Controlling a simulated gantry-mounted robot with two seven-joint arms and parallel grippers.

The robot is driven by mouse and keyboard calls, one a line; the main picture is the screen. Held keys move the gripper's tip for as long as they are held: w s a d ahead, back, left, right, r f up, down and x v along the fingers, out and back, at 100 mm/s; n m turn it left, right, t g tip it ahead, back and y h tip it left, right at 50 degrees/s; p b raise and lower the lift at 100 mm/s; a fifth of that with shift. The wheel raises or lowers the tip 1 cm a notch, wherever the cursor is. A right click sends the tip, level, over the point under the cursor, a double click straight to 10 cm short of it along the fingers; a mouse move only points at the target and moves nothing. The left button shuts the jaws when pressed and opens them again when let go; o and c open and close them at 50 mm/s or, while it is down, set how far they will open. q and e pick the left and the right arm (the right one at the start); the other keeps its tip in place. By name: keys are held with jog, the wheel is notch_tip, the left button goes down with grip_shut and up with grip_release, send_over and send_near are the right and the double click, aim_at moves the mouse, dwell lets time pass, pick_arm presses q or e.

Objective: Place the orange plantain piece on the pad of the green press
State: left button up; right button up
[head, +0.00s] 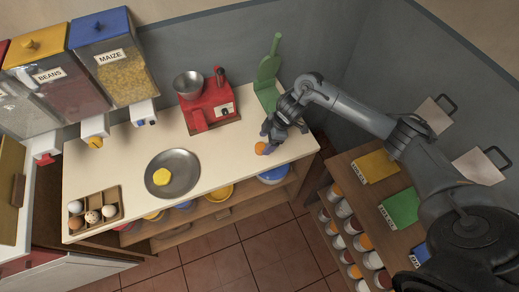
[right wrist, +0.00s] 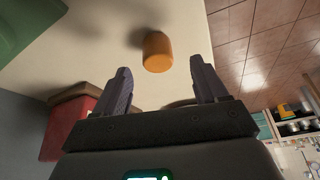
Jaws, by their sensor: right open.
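The orange plantain piece (head: 261,148) lies on the cream counter near its front right edge. In the right wrist view the piece (right wrist: 158,52) is a short orange cylinder just beyond the fingertips, between their lines and apart from both. My right gripper (head: 270,130) is just above and behind the piece, open and empty; its two fingers (right wrist: 160,80) show spread in the wrist view. The green press (head: 268,78) stands at the back right of the counter with its lid raised. Part of its base and its pad are hidden by my right gripper and arm. My left gripper is not in view.
A grey plate (head: 158,187) with a yellow piece and an egg box (head: 97,229) are further left. Dispensers stand at the back left. The counter between plate and plantain is clear.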

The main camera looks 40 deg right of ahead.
aim_at(258, 150)
jog(key=shift+w+x, duration=0.2)
jog(key=shift+x, duration=2.45)
jog(key=shift+r, duration=0.1)
jog(key=c, duration=1.1)
jog(key=shift+r, duration=0.1)
